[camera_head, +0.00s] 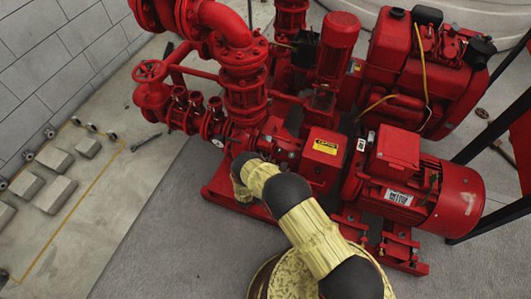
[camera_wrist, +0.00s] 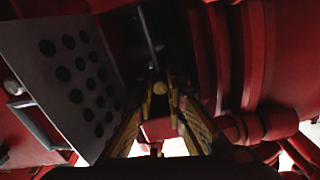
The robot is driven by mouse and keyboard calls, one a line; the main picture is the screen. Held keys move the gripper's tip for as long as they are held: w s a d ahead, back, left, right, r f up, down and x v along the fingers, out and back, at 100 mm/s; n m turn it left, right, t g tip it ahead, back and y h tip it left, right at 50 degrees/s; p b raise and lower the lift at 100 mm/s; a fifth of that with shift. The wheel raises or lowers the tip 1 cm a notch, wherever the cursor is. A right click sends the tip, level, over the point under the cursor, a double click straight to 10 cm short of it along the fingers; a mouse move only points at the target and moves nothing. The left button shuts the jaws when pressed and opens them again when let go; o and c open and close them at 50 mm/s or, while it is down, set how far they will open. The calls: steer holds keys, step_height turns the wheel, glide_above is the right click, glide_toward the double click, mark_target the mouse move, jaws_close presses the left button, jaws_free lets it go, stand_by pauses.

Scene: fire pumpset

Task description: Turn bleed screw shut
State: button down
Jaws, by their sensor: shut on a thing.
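In the wrist view, the two yellowish fingers of my gripper (camera_wrist: 160,92) reach forward and come together at their tips. A small round brass-coloured head, probably the bleed screw (camera_wrist: 159,88), shows between the tips, and the gripper is shut on it. The area is dark, so its thread and seat cannot be made out. In the head view, my arm reaches to the red pump casing (camera_head: 280,147) in the middle of the pumpset. My fingers and the screw are hidden there behind my arm.
A grey perforated plate (camera_wrist: 75,75) stands close to the left of my fingers. Thick red ribbed pipework (camera_wrist: 235,60) is close on the right.

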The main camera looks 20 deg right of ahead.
steer(key=shift+a+m, duration=0.1)
steer(key=shift+m, duration=0.2)
steer(key=c, duration=2.1)
jaws_free()
steer(key=shift+o, duration=0.2)
